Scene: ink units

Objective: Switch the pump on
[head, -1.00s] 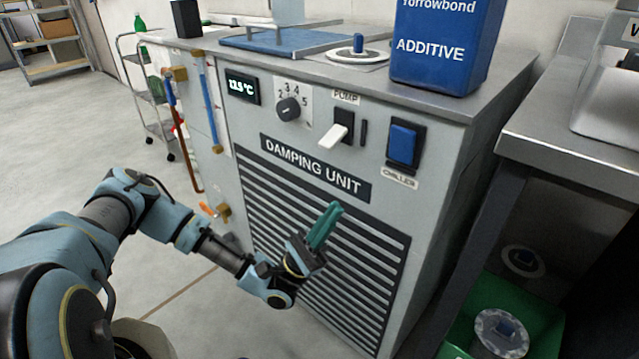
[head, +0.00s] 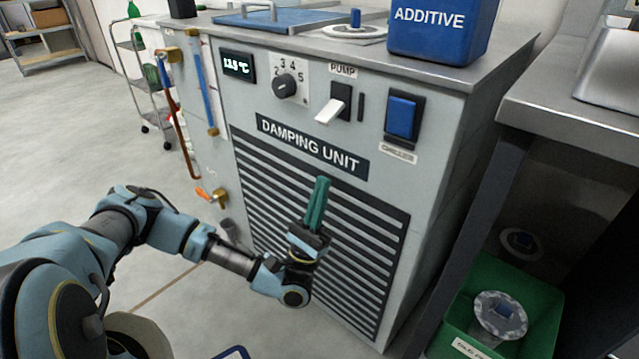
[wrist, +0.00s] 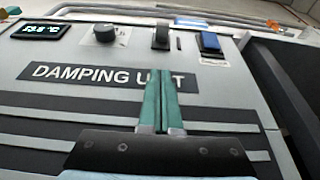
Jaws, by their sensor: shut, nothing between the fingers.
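The pump switch (head: 331,108) is a white lever on a black plate under the PUMP label (head: 343,71), on the front of the grey damping unit (head: 225,112). Its lever sticks out and points downward. In the wrist view the pump switch (wrist: 161,38) is above my fingertips, and its lever position is hard to tell there. My gripper (head: 320,182) has green fingers, closed together and empty, pointing up. It is in front of the louvred grille, below the switch and apart from it. In the wrist view my gripper (wrist: 161,75) overlaps the DAMPING UNIT lettering.
A blue chiller rocker (head: 401,117) is right of the pump switch, and a dial (head: 285,86) and temperature display (head: 238,66) are left. Pipes with an orange-handled valve (head: 211,195) run down the left side. A green crate (head: 535,300) is at lower right.

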